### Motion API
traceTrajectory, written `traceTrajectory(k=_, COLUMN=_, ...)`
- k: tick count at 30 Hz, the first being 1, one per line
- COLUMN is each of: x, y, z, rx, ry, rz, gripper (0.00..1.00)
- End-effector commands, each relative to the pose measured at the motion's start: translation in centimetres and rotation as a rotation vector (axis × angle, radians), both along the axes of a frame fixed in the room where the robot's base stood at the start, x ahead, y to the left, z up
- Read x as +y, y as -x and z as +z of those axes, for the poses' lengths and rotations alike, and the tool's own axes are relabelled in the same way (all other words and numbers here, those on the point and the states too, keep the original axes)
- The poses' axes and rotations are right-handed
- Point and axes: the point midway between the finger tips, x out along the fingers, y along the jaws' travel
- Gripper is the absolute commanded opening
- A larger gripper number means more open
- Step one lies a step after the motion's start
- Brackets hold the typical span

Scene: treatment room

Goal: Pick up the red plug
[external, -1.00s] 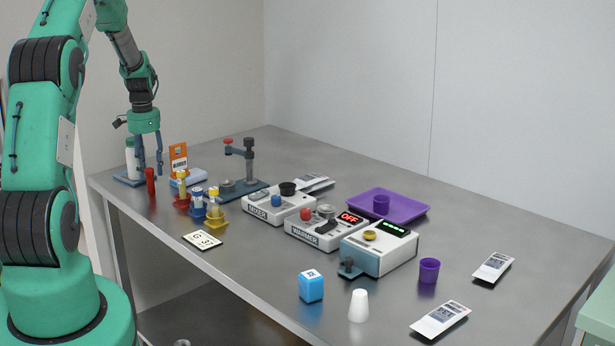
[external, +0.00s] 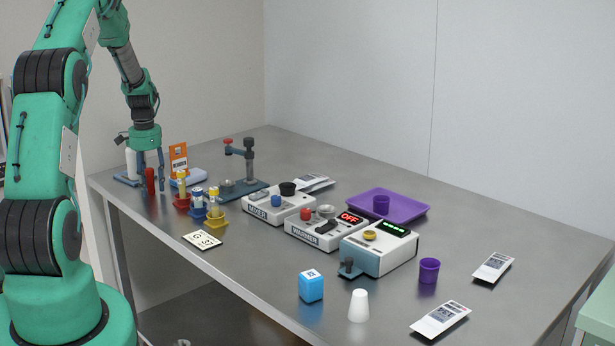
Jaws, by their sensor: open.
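The red plug (external: 150,181) stands upright near the left edge of the metal table. My gripper (external: 151,184) is open and points down over it. Its dark fingers appear one on each side of the plug in the external view, with a gap showing. I cannot tell from this single view whether they line up with it in depth, and no contact is visible.
A white bottle (external: 131,163) on a blue base stands just behind my gripper. An orange packet (external: 179,160), a red holder (external: 182,201) and a blue holder (external: 198,213) crowd the right side. The front left table edge (external: 165,233) is close.

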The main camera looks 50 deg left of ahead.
Motion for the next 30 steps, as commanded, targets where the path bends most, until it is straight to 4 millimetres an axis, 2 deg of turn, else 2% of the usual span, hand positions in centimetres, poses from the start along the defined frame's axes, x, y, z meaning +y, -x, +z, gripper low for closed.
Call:
traceTrajectory(k=14, x=0.01, y=0.00, z=0.07, rx=0.000, ry=0.000, rz=0.000, gripper=0.44)
traceTrajectory(k=18, x=0.01, y=0.00, z=0.07, rx=0.000, ry=0.000, rz=0.000, gripper=0.25)
traceTrajectory(k=21, x=0.01, y=-0.01, z=0.07, rx=0.000, ry=0.000, rz=0.000, gripper=0.14)
traceTrajectory(k=30, x=0.01, y=-0.01, z=0.08, rx=0.000, ry=0.000, rz=0.000, gripper=0.13)
